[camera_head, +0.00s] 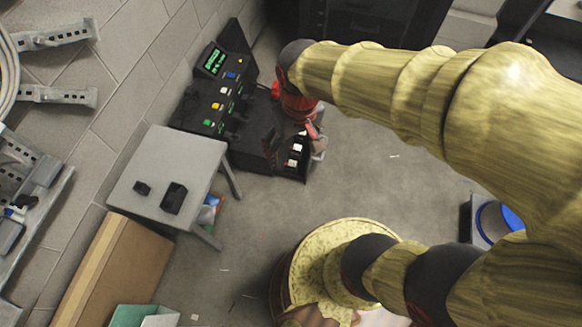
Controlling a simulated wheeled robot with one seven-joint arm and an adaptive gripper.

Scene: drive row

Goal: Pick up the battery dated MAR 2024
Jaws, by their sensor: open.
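No date label is readable, so I cannot tell which item is the battery dated MAR 2024. A larger black block (173,198) and a smaller black block (142,188) sit apart on a light grey table. Small white pieces (295,155) show at the right end of a black console (252,157); I cannot tell what they are. My gripper (316,138) is open at the console's right end, close beside the white pieces. It is small in this view, and I cannot tell whether it touches anything. My yellow arm covers the right side of the view.
The console has a raised panel with a green display (215,61) and coloured buttons. The grey table (140,160) stands left of it. A cardboard box (118,268) and a green container (130,316) are at lower left.

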